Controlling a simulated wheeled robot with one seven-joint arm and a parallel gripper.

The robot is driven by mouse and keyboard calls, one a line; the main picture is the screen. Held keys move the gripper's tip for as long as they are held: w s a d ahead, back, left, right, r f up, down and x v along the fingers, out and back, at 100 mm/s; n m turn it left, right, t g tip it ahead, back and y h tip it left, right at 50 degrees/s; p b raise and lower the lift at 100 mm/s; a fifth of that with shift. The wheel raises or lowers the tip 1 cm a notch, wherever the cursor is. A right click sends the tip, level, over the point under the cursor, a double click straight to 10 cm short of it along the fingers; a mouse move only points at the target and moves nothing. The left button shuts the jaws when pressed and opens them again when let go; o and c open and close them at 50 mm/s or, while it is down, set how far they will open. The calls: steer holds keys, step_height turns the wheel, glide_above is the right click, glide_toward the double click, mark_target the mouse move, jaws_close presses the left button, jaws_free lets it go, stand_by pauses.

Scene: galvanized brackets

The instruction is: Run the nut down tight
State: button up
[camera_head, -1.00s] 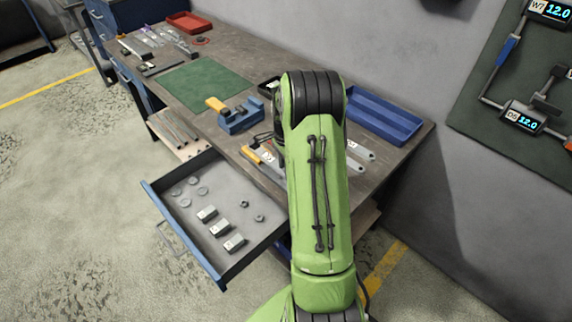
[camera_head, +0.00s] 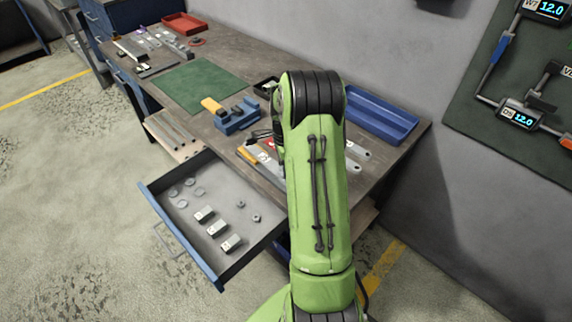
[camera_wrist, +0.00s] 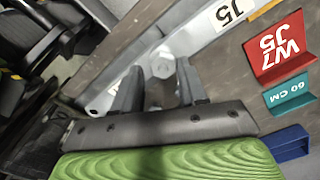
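In the wrist view a hex nut or bolt head (camera_wrist: 163,65) sits at a grey metal bracket bar (camera_wrist: 205,42) that carries a J5 label. It lies between and just beyond the tips of my gripper (camera_wrist: 161,75). The two dark fingers stand apart, with what looks like a small gap on each side of the hex; contact cannot be told. In the head view my green arm hides the gripper and this part of the bench. Loose nuts (camera_head: 241,204) lie in the open drawer (camera_head: 185,226).
A red W7 J5 card (camera_wrist: 280,50) and a teal 60 CM card (camera_wrist: 289,94) stand beside the bar. The workbench (camera_head: 215,52) holds a blue vise-like block (camera_head: 238,121), a green mat (camera_head: 198,86) and a blue tray (camera_head: 378,118). The drawer juts out at front left.

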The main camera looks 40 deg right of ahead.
steer(key=n, duration=0.5)
steer(key=shift+w+n, duration=0.1)
steer(key=shift+n, duration=0.3)
steer(key=n, duration=0.5)
steer(key=shift+n, duration=0.4)
steer(key=n, duration=1.2)
steer(key=shift+b, duration=0.3)
jaws_close()
